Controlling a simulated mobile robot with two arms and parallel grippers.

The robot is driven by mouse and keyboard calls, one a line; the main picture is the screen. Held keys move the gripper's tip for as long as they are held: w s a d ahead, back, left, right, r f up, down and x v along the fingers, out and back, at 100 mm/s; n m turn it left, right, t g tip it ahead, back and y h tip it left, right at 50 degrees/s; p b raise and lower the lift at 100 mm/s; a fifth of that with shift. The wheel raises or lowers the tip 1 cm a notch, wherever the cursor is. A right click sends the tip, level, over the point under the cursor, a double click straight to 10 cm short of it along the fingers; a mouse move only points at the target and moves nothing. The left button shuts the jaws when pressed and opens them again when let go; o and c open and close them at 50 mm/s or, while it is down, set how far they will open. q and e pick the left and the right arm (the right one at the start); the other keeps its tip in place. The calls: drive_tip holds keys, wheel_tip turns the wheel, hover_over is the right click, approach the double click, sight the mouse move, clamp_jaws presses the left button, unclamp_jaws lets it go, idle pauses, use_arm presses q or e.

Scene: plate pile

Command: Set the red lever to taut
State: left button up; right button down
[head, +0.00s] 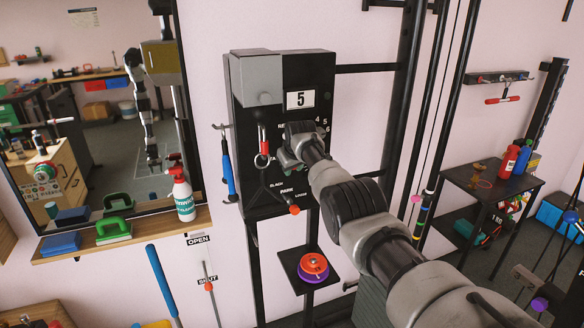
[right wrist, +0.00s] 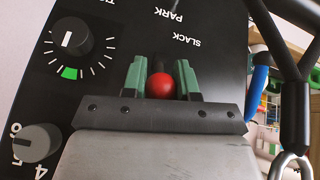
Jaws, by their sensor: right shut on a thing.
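The red lever's round red knob (right wrist: 161,86) sits between the green fingers of my right gripper (right wrist: 162,76) in the right wrist view. The fingers are closed on it. The word SLACK is printed on the black panel just beyond the knob; I cannot read a taut label. My left gripper is not in view.
An orange-tipped lever (head: 294,209) points down-right below the gripper. A dial (right wrist: 70,41) and a grey knob (right wrist: 36,143) are beside the gripper.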

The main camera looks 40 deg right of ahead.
drive_tip(key=c, duration=0.9)
unclamp_jaws()
drive_tip(key=shift+r, duration=0.15)
drive_tip(key=shift+s+a+r, duration=0.1)
drive_tip(key=shift+s+r, duration=0.25)
drive_tip(key=shift+r, duration=0.3)
drive_tip(key=b+v, duration=0.2)
drive_tip(key=v, duration=0.7)
